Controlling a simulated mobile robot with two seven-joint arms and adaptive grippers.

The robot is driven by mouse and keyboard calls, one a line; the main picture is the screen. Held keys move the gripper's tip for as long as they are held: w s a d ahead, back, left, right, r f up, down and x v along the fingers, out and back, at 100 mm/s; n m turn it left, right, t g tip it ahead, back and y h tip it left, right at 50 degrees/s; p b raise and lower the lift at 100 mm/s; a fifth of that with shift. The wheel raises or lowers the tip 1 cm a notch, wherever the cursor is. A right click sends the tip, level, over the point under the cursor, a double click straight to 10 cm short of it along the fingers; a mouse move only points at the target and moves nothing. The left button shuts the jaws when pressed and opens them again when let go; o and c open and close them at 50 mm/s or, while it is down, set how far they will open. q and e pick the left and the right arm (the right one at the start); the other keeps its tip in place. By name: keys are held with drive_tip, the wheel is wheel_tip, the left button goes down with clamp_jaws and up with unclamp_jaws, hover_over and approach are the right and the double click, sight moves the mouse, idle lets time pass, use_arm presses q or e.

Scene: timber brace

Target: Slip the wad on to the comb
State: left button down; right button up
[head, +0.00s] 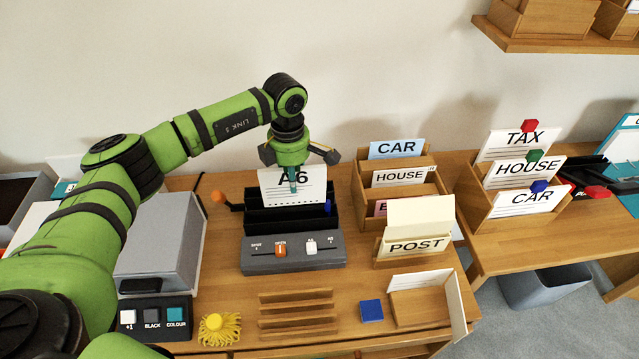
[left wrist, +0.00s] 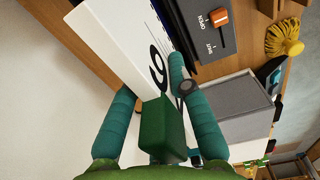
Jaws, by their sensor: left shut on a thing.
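The wad (head: 283,196) is a white sheaf marked A6, upright over the black binding machine (head: 294,246). The comb cannot be made out in the dark slot. The machine's orange slider (head: 281,248) is by the word OPEN. My right gripper is not in view.
An orange-knobbed lever (head: 219,197) sticks out left of the machine. A grey box (head: 160,240) stands further left. A wooden sorter (head: 405,190) with cards stands right. A slatted rack (head: 297,314), yellow brush (head: 216,326) and blue block (head: 371,311) lie in front.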

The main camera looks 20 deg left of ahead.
sight(287, 191)
use_arm(q)
drive_tip(key=shift+a+r, duration=0.15)
drive_tip(key=shift+a, duration=0.55)
drive_tip(key=shift+s+a, duration=0.15)
drive_tip(key=shift+f+b, duration=2.1)
drive_tip(key=shift+f, duration=0.35)
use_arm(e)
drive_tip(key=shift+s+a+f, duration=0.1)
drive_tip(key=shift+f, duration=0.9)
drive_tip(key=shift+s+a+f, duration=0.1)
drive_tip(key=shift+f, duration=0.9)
use_arm(q)
drive_tip(key=shift+b, duration=0.35)
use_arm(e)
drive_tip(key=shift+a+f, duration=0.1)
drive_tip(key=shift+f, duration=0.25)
